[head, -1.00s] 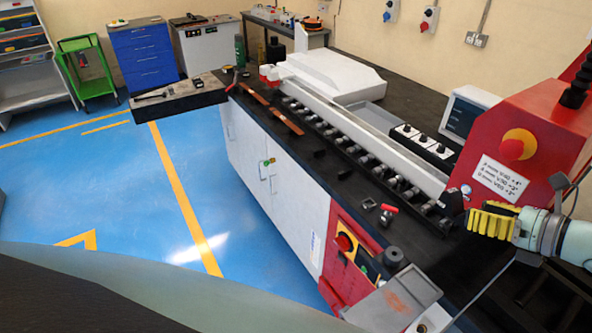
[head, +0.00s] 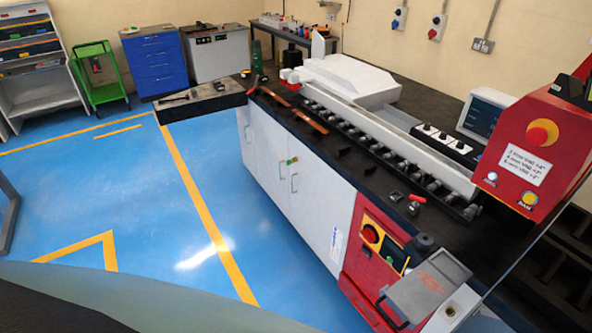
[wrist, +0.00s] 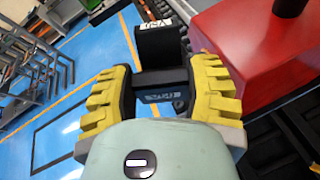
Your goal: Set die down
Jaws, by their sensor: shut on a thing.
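The die (wrist: 160,44) is a black block with a white label on its top end. It shows in the wrist view between the yellow ribbed fingers of my gripper (wrist: 161,86). The fingers are shut on it from both sides, and it sticks out beyond their tips. The blue floor shows far behind it on the left. My gripper and the die are not in the head view now.
The red machine head (head: 538,150) stands at the right; its red housing (wrist: 258,45) is close to my gripper's right side. The black bench top (head: 375,192) carries a roller row (head: 365,140), copper bars (head: 308,121) and small loose parts. Blue floor (head: 140,200) is open on the left.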

